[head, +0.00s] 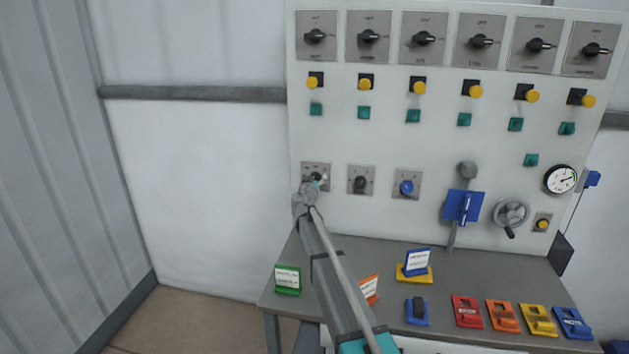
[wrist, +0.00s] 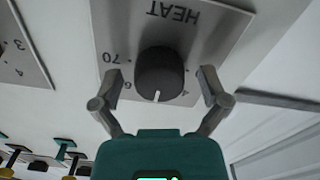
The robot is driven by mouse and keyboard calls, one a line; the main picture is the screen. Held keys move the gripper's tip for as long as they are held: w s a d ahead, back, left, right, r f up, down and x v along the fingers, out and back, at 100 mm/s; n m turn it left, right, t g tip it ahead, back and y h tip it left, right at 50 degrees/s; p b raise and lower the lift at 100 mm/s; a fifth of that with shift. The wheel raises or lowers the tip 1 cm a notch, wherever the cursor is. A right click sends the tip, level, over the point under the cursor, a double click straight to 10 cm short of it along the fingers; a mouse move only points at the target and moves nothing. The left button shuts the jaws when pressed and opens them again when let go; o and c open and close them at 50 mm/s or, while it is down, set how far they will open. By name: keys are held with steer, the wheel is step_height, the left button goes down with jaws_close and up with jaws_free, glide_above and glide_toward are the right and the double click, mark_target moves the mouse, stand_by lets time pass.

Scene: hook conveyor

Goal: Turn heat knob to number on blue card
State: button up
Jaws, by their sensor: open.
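The black heat knob (wrist: 158,72) sits on a grey plate marked HEAT (wrist: 190,18), which appears upside down in the wrist view. Its white pointer line faces the lower edge of that view, toward my gripper's body. A "70" and part of another number show beside the knob; other markings are hidden. My gripper (wrist: 160,85) is open, with one finger on each side of the knob; I cannot tell whether they touch it. In the head view my gripper (head: 316,183) covers part of the heat plate (head: 316,168). The blue card (head: 418,260) stands on the bench; its writing is too small to read.
A green card (head: 287,279) and an orange card (head: 369,289) stand on the grey bench (head: 490,268). To the right on the panel (head: 420,140) are a black knob (head: 360,183), a blue knob (head: 406,187), a blue lever (head: 465,206) and a handwheel (head: 511,212). Yellow buttons sit above.

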steer(key=c, duration=1.1)
steer(key=shift+c, duration=0.2)
steer(key=shift+n, duration=0.4)
steer(key=n, duration=0.3)
steer(key=shift+n, duration=2.5)
